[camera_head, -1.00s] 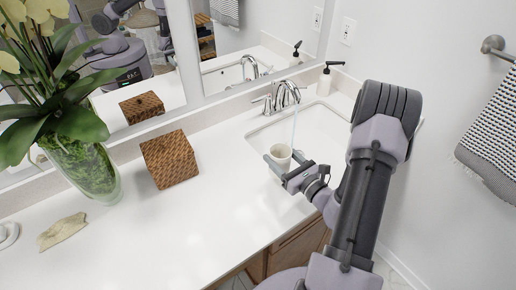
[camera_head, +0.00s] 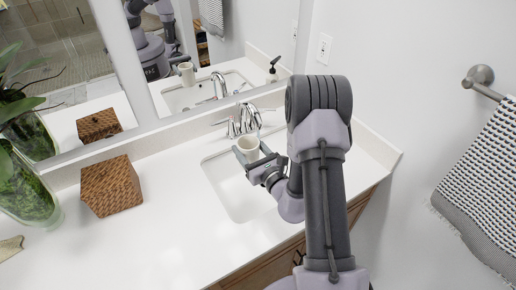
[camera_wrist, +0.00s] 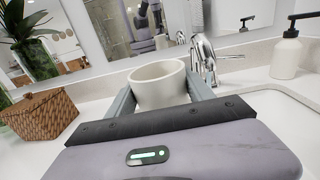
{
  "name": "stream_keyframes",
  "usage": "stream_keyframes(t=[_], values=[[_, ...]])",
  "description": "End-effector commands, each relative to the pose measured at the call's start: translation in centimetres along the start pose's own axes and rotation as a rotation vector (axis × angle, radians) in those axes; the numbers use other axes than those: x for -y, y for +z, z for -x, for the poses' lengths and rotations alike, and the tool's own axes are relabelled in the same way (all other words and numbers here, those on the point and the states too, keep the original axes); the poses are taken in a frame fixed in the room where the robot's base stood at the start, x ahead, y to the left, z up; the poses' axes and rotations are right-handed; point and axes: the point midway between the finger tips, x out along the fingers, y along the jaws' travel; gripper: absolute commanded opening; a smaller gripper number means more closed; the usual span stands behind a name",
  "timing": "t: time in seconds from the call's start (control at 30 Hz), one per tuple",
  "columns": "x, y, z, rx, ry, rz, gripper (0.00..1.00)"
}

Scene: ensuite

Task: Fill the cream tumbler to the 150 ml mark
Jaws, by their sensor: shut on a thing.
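The cream tumbler (camera_head: 248,148) is upright between the fingers of my gripper (camera_head: 253,157), which is shut on it. The tumbler is held over the back left part of the sink basin, close to the chrome faucet (camera_head: 236,128). In the wrist view the tumbler (camera_wrist: 160,92) stands between the two grey fingers, with the faucet (camera_wrist: 203,55) just beyond its right side. A thin faint line below the spout may be water; I cannot tell whether it enters the tumbler. The water level and any marks are hidden.
The white sink basin (camera_head: 240,198) lies below the tumbler. A woven box (camera_head: 111,188) and a glass vase with a plant (camera_head: 25,190) stand on the left counter. A soap dispenser (camera_wrist: 287,55) is right of the faucet. The counter between box and basin is clear.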

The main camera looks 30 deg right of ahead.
Motion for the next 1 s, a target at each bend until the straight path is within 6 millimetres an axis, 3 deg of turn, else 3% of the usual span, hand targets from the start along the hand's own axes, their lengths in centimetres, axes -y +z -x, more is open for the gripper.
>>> stream_keyframes(t=[0.1, 0.47, 0.7, 1.0], values=[[0.4, -2.6, -0.3, 0.000, -0.001, 0.000, 0.11], [1.2, -8.5, -1.1, 0.000, 0.000, 0.001, 0.11], [3.0, -7.9, -2.9, 0.002, 0.000, 0.002, 0.11], [3.4, -8.0, -3.3, 0.001, 0.000, 0.001, 0.11]])
